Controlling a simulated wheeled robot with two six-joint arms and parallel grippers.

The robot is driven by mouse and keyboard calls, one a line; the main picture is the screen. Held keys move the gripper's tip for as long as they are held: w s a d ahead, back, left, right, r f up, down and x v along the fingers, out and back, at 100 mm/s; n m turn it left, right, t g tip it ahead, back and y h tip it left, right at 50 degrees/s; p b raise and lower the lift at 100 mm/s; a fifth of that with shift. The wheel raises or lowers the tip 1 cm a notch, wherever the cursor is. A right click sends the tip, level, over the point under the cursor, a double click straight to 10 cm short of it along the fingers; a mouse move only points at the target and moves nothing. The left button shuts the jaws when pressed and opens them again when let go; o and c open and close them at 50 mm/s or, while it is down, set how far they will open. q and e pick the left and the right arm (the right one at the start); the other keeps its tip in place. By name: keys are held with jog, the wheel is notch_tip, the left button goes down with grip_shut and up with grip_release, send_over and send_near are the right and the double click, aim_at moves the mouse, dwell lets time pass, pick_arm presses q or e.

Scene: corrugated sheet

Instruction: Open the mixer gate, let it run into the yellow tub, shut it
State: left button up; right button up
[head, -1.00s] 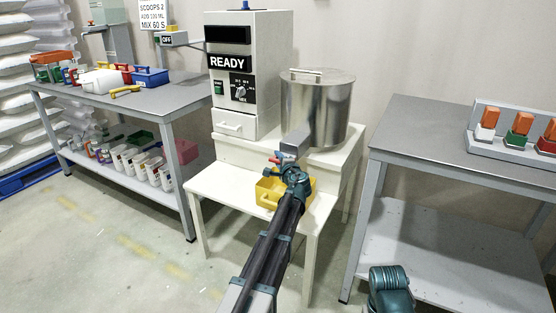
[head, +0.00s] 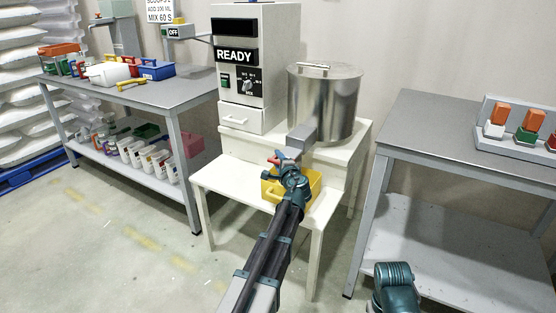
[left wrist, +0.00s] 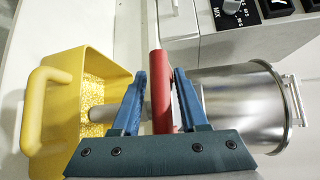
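The steel mixer drum (head: 322,105) stands on a cream stand, with a grey spout (head: 300,138) at its lower front. It also shows in the left wrist view (left wrist: 240,100). The yellow tub (head: 312,186) sits below the spout on the lower shelf. In the left wrist view the tub (left wrist: 50,62) has yellow granular material in it, and a pale shape reaches from behind my finger into it. My right gripper is out of view.
A control box reading READY (head: 237,56) stands left of the drum. The right bench (head: 430,125) has a rack of colored blocks (head: 515,130). Open floor lies at front left.

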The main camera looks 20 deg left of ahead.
pick_arm(q)
jog(key=shift+o, duration=0.3)
jog(key=shift+s, duration=0.1)
jog(key=p+v, duration=0.2)
jog(key=v, duration=1.1)
jog(key=shift+s+d, duration=0.2)
jog(key=shift+d, duration=0.05)
jog(key=shift+r, duration=0.1)
dwell(0.7)
